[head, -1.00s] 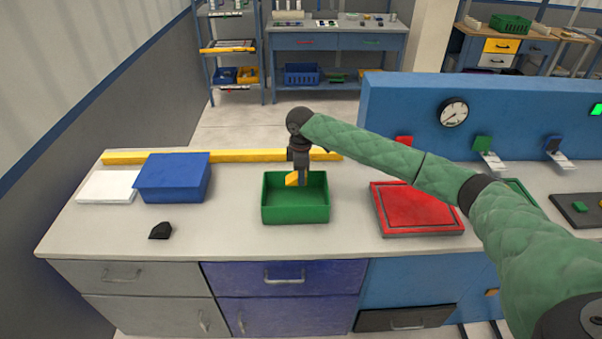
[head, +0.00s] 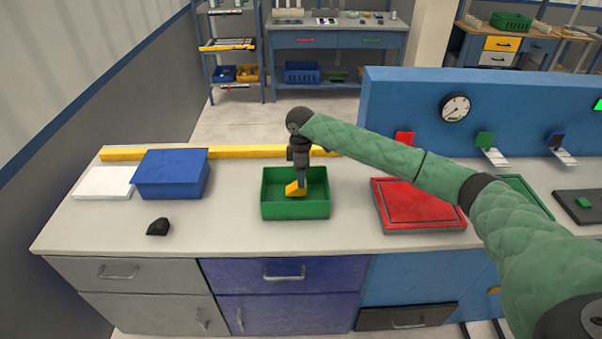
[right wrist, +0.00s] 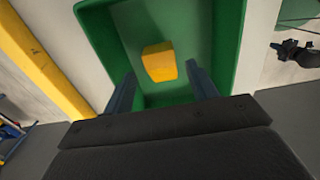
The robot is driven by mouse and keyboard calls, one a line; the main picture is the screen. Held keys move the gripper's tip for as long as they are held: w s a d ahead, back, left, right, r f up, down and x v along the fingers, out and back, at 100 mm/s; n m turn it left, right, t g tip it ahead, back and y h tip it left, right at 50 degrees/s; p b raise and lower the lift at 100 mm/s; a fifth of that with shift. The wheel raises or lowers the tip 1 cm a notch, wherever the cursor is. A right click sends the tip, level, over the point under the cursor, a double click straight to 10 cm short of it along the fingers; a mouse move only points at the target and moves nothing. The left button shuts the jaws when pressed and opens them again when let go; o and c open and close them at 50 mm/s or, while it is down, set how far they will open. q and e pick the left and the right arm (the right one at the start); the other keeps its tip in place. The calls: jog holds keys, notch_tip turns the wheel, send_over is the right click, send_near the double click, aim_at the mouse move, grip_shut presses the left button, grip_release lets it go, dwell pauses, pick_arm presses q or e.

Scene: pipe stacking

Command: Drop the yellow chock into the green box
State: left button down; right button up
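The yellow chock (head: 294,189) is inside the walls of the green box (head: 296,211), just below my right gripper (head: 302,182). In the right wrist view the chock (right wrist: 159,62) lies ahead of the two fingers, with gaps on both sides. My right gripper (right wrist: 160,92) is open there, and its fingers reach over the green box (right wrist: 190,14). Whether the chock rests on the box floor is hard to tell. My left gripper is in neither view.
A blue box (head: 172,174) and a black piece (head: 158,227) are on the counter to the left. A red tray (head: 420,204) is to the right. A yellow bar (head: 225,152) lies behind the green box. Bare counter surrounds the box.

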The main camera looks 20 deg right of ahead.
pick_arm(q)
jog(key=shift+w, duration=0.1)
pick_arm(e)
jog(key=shift+o, duration=0.5)
jog(key=shift+r, duration=0.25)
pick_arm(q)
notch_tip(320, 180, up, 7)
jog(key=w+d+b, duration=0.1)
jog(key=b, duration=0.1)
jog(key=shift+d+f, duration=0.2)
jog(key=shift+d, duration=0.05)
pick_arm(e)
notch_tip(320, 180, up, 7)
jog(key=shift+r, duration=0.15)
